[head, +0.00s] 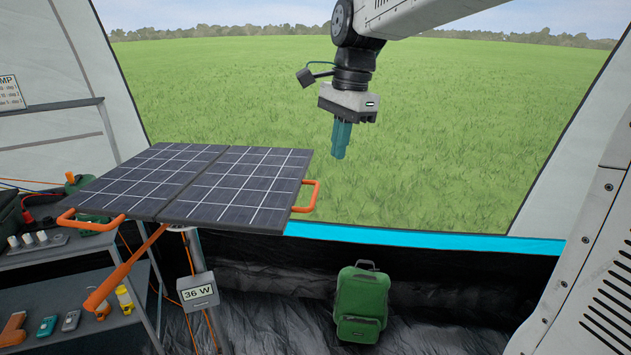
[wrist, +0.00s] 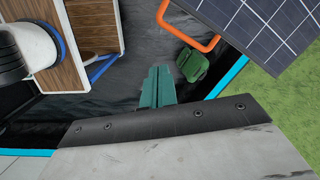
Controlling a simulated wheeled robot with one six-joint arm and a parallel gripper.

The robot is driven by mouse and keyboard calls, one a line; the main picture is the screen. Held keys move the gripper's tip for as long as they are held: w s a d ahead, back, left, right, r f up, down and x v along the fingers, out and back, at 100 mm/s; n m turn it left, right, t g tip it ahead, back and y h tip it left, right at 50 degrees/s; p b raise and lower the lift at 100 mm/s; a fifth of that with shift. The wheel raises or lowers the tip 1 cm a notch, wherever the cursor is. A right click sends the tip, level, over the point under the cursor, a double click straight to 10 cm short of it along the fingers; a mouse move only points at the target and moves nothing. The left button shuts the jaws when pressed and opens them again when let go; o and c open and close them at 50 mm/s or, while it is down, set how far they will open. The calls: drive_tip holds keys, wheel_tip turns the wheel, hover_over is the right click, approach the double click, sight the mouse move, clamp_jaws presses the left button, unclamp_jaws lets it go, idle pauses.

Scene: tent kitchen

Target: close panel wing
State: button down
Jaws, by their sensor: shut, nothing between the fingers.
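The solar panel (head: 190,184) lies open and nearly flat on a stand, its two dark gridded wings side by side. Each outer end has an orange handle; the right one (head: 307,196) is nearest my gripper. My gripper (head: 340,155) hangs fingers down, shut and empty, to the right of the panel and apart from it. In the wrist view, the shut teal fingers (wrist: 158,88) show at the middle, with the orange handle (wrist: 188,30) and a panel corner (wrist: 265,30) at the upper right.
A green backpack (head: 361,303) stands on the dark floor below. A grey shelf (head: 75,290) with tools is at the left. A sign reading 36 W (head: 198,292) hangs under the panel. In the wrist view, wood-faced furniture (wrist: 95,25) is at the upper left.

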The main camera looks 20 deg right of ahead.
drive_tip(key=w+r+m, duration=0.4)
drive_tip(key=m, duration=0.4)
approach(315, 194)
drive_tip(key=shift+t, duration=0.3)
drive_tip(key=f, duration=0.4)
drive_tip(key=a+f, duration=0.1)
drive_tip(key=f, duration=0.1)
drive_tip(key=shift+f, duration=0.4)
